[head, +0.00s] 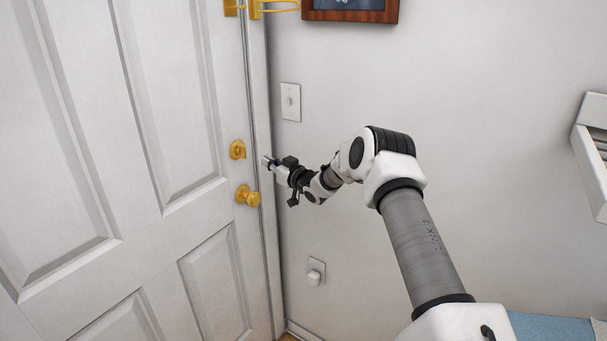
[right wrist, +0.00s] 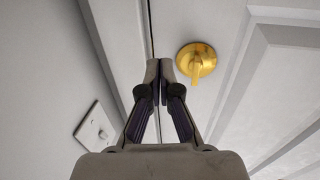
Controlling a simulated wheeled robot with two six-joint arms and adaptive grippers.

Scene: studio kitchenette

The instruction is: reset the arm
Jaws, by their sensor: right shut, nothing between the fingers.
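My right arm (head: 422,240) reaches from the lower right toward the white door (head: 140,150). My right gripper (head: 268,161) is near the door's right edge, just right of the gold deadbolt (head: 238,149) and above the gold knob (head: 248,196). In the right wrist view the gripper (right wrist: 160,70) has its fingertips together with nothing between them. They point along the gap between door and frame, with the gold deadbolt (right wrist: 196,60) to their right. Whether the tips touch the door cannot be told. My left gripper is out of view.
A light switch (head: 290,101) is on the wall above the right gripper; it also shows in the right wrist view (right wrist: 97,132). A wall outlet (head: 316,271) is below. A framed picture (head: 350,10) hangs at the top. A white shelf-like fixture (head: 590,150) stands at the right edge.

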